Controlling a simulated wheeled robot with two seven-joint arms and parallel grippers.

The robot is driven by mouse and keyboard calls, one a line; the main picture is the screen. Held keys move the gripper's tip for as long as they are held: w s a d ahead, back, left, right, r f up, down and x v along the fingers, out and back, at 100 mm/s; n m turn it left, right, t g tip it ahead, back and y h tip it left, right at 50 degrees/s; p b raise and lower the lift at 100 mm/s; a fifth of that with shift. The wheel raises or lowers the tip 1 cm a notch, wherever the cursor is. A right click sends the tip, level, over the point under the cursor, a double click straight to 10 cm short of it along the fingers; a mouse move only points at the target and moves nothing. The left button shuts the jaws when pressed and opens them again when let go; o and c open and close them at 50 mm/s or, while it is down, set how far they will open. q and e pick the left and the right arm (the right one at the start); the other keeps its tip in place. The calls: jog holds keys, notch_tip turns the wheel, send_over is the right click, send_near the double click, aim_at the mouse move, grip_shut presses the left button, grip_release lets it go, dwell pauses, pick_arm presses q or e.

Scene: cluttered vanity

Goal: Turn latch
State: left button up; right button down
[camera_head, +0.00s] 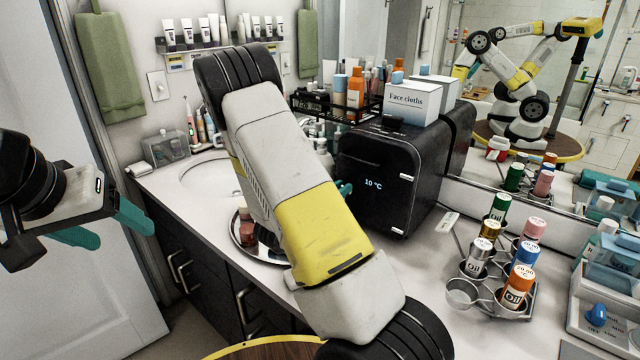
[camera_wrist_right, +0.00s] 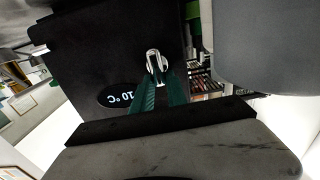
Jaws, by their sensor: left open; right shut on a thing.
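The black mini fridge (camera_head: 385,180) stands on the counter, its front display reading 10 °C. A small silver latch (camera_wrist_right: 155,61) shows on the fridge front there, beside the display. My right gripper's green fingers (camera_wrist_right: 158,77) converge on the latch and are shut on it. In the head view only teal bits of my right gripper (camera_head: 344,188) show at the fridge front; my arm hides the latch. My left gripper (camera_head: 110,226) is open and empty at the far left, away from the fridge.
A metal holder with oil bottles (camera_head: 487,290) stands at right. A round tray (camera_head: 238,243) lies behind my right arm. The sink (camera_head: 205,178) is at left.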

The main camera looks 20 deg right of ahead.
jog(key=n, duration=0.4)
jog(key=shift+w+a, duration=0.2)
jog(key=shift+w, duration=0.1)
jog(key=c, duration=1.3)
grip_release()
